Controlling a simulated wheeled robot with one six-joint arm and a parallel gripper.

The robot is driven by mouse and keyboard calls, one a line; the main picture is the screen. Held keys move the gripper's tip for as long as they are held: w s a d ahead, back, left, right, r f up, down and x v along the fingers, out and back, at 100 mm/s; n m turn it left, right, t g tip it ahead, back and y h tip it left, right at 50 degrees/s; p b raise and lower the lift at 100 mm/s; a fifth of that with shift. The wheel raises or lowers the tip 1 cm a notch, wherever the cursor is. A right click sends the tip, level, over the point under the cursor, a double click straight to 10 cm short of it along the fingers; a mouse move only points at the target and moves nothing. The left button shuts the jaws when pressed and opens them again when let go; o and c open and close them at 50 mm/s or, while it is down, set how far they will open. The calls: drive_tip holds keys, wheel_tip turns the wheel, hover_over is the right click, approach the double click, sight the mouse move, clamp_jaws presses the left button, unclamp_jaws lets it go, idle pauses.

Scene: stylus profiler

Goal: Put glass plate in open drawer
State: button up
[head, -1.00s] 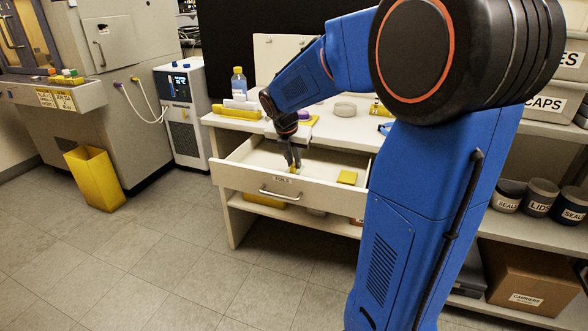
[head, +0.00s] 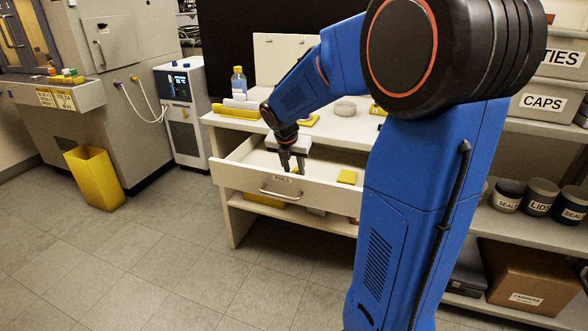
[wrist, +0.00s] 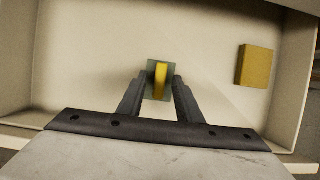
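The glass plate (wrist: 151,91) is a small greenish, see-through rectangle with a yellow strip down its middle. It sits between the two fingertips of my gripper (wrist: 161,82) in the wrist view, with the fingers close against its side edges. My gripper (head: 292,168) points down inside the open drawer (head: 236,180), over its left-middle part. In the head view the plate is mostly hidden by the fingers and too small to make out clearly. I cannot tell whether the plate touches the drawer floor.
A yellow block (wrist: 255,66) lies in the drawer to the right of my gripper; it also shows in the head view (head: 347,177). The drawer floor around the plate is clear. On the bench above stand a bottle (head: 239,84) and a round grey dish (head: 345,108).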

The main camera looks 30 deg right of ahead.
drive_tip(key=v, duration=1.2)
drive_tip(key=s+a+f+m+y, duration=0.1)
drive_tip(key=s+a+m, duration=0.3)
drive_tip(key=s+m, duration=0.4)
drive_tip(key=s+a+f+m+t+y, duration=0.1)
drive_tip(key=s+a+f+m, duration=0.2)
drive_tip(key=s+m, duration=0.6)
drive_tip(key=s+a+f+m+t+y, duration=0.1)
drive_tip(key=s+a+f+m, duration=0.2)
drive_tip(key=s+m, duration=0.5)
drive_tip(key=shift+s+a+f+m, duration=0.3)
drive_tip(key=shift+s+a+f, duration=0.1)
drive_tip(key=shift+s+a, duration=0.6)
drive_tip(key=shift+s+d, duration=0.1)
drive_tip(key=shift+d, duration=0.05)
